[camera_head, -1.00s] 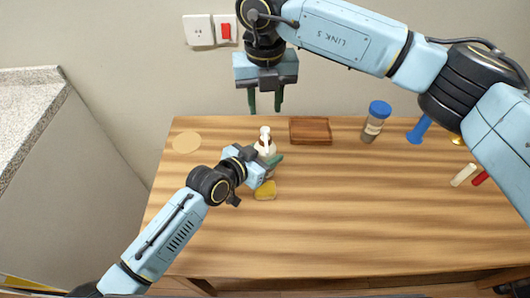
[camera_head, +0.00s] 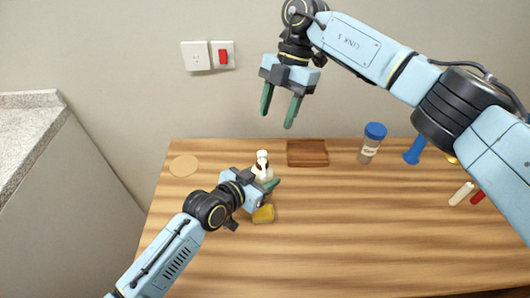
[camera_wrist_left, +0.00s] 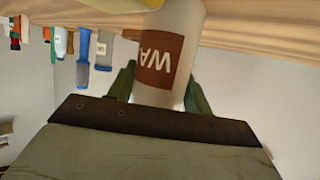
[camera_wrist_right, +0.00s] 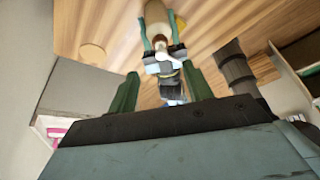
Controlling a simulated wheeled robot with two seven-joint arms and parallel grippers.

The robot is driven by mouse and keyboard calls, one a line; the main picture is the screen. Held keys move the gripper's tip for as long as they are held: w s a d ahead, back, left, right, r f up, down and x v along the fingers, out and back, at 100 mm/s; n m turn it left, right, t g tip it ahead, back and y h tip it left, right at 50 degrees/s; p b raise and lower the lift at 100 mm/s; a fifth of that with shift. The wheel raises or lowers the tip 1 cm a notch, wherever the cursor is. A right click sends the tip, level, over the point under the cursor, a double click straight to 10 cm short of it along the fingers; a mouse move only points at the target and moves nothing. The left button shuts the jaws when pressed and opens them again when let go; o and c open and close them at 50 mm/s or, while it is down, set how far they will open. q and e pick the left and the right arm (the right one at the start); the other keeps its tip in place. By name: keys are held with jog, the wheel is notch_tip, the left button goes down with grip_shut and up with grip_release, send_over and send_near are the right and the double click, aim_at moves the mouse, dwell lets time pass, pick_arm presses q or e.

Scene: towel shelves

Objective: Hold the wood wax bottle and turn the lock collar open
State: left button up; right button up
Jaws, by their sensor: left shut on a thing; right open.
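The wood wax bottle (camera_head: 262,171) is whitish with a white top and stands on the wooden table. In the left wrist view the bottle (camera_wrist_left: 168,60) shows a brown label with the letters "WA". My left gripper (camera_head: 272,190) is shut on the bottle's body, one finger on each side. My right gripper (camera_head: 279,110) is open and empty, raised above and behind the bottle, fingers pointing down. In the right wrist view the bottle (camera_wrist_right: 158,25) shows beyond the open fingers, with a brown collar and white nozzle (camera_wrist_right: 165,56).
A yellow item (camera_head: 263,214) lies in front of the bottle. A brown wooden tray (camera_head: 308,153) is to its right, then a blue-capped jar (camera_head: 372,143) and a blue object (camera_head: 415,150). A round tan disc (camera_head: 184,166) lies at the left. The front right table is clear.

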aim_at(265, 153)
jog(key=x, duration=1.1)
jog(key=shift+f, duration=0.15)
jog(key=c, duration=1)
